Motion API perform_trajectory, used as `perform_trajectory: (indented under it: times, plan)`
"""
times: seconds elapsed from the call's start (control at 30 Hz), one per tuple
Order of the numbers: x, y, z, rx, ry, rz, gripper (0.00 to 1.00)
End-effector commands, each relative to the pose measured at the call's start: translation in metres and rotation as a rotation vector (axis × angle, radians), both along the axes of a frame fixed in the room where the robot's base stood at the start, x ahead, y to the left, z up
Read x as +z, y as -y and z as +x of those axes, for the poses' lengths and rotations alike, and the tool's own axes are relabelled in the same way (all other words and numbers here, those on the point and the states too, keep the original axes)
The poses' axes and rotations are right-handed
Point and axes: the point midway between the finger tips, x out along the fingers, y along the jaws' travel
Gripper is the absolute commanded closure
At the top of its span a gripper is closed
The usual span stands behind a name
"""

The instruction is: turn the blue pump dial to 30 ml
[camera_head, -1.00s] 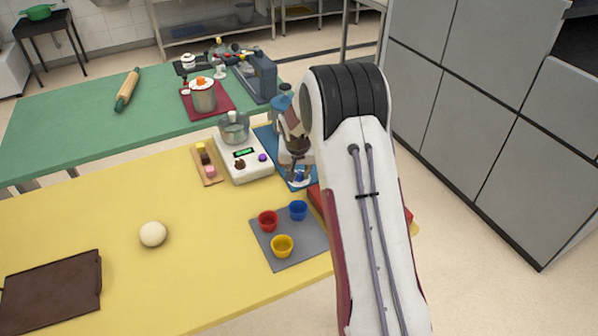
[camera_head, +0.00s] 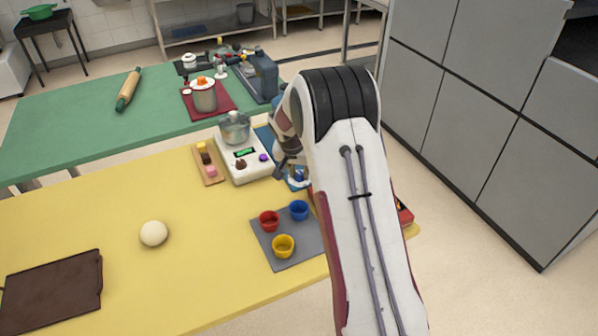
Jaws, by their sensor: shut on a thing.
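The pump stands on a blue mat (camera_head: 264,135) at the right end of the yellow table, mostly hidden behind my arm. A small blue and white part (camera_head: 299,176) shows low beside my arm; I cannot tell whether it is the dial. My gripper (camera_head: 281,162) is at the pump, partly covered by my arm, with its fingers just right of the white scale. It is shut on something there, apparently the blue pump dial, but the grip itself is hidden. The dial's marks and setting cannot be read.
The white scale (camera_head: 255,168) with a metal pot (camera_head: 234,128) stands close left of my gripper. Red (camera_head: 269,221), blue (camera_head: 299,210) and yellow (camera_head: 283,246) cups sit on a grey mat (camera_head: 263,246) in front. A dough ball (camera_head: 153,233) lies on the open left part.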

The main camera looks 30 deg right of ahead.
Motion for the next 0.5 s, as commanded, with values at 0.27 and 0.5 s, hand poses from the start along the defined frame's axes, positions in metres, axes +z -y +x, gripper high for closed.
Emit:
perform_trajectory:
  times: [0.27, 0.5]
  plan:
    - [-0.0006, -0.0002, 0.0001, 0.001, 0.0, 0.0, 0.7]
    - [-0.0003, -0.0001, 0.0, 0.001, 0.0, 0.0, 0.61]
